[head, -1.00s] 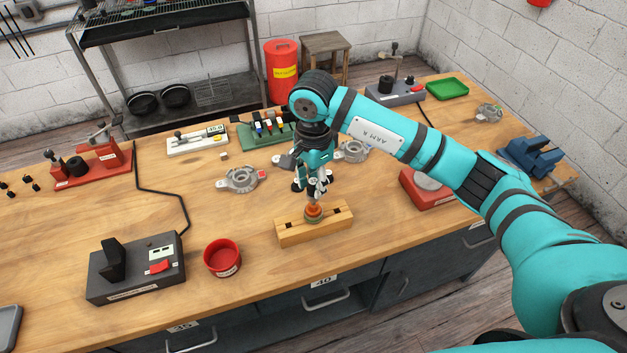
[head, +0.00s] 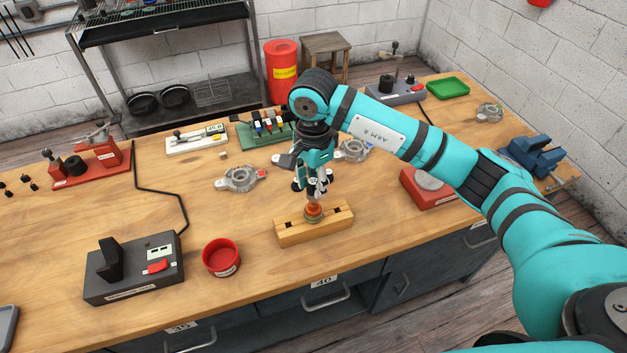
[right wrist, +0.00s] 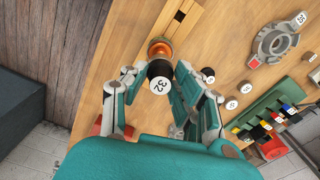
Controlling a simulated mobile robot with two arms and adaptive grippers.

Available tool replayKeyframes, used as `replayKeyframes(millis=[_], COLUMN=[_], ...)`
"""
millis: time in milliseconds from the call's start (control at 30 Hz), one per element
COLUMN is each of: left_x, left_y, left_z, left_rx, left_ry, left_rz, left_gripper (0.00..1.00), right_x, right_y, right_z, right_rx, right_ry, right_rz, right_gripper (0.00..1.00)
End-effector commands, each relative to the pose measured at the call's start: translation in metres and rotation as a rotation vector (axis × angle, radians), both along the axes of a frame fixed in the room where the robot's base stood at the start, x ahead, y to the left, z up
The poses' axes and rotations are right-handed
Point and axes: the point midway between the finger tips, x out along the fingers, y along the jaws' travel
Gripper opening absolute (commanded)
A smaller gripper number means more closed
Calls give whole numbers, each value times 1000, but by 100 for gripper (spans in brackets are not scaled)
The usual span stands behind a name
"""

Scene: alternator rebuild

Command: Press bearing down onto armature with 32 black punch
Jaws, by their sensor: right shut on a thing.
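My right gripper (head: 313,190) points down over the armature (head: 313,211), which stands upright in a slotted wooden block (head: 325,229) near the bench's front edge. In the right wrist view, my right gripper (right wrist: 150,88) is shut on the black punch (right wrist: 158,82), whose top is marked 32. The punch lines up with the armature's copper-coloured part (right wrist: 160,50). I cannot tell whether the punch's lower end touches anything. I cannot make out the bearing; the punch and fingers cover that spot. My left gripper is out of view.
A red bowl (head: 221,257) and a dark switch box (head: 135,269) stand left of the block. A grey housing (head: 240,179) lies behind it, and a red device (head: 425,188) stands to its right. Several numbered round pieces (right wrist: 231,103) lie near the gripper.

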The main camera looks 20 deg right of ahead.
Motion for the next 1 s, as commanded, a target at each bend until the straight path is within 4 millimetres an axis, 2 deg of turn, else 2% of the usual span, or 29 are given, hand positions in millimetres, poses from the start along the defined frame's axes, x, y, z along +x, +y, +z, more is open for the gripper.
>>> replayKeyframes(millis=[1000], left_x=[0], left_y=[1], left_z=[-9], left_rx=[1], left_ry=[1], left_rz=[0], left_gripper=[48], right_x=[0], right_y=[0], right_z=[-3], right_rx=[0], right_ry=[1], right_rz=[0], right_gripper=[0])
